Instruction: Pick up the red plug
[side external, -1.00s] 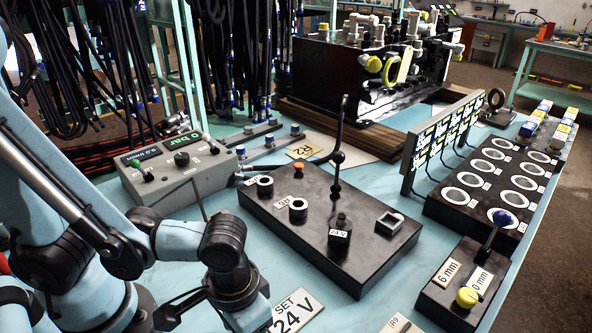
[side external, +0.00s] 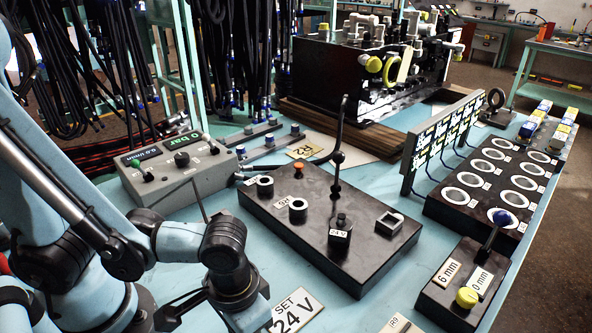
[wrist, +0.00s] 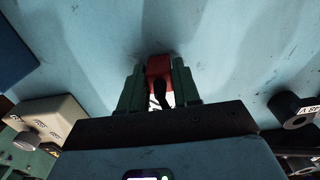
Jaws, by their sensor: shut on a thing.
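The red plug (wrist: 159,67) shows in the wrist view between the two green fingers of my gripper (wrist: 158,85). The fingers are shut on it, one on each side. A dark part, perhaps its cable, runs from the plug toward the palm. The blue table top lies behind the plug; I cannot tell whether the plug touches it. In the side view my arm's wrist (side external: 228,265) is low at the lower left, and the fingers and the red plug are hidden or out of frame there.
A black block (side external: 285,225) with sockets and an upright lever stands right of my arm. A grey control box (side external: 175,170) stands behind it. A "SET 24 V" plate (side external: 292,312) lies close by. A black block with a yellow knob (side external: 467,298) is at the lower right.

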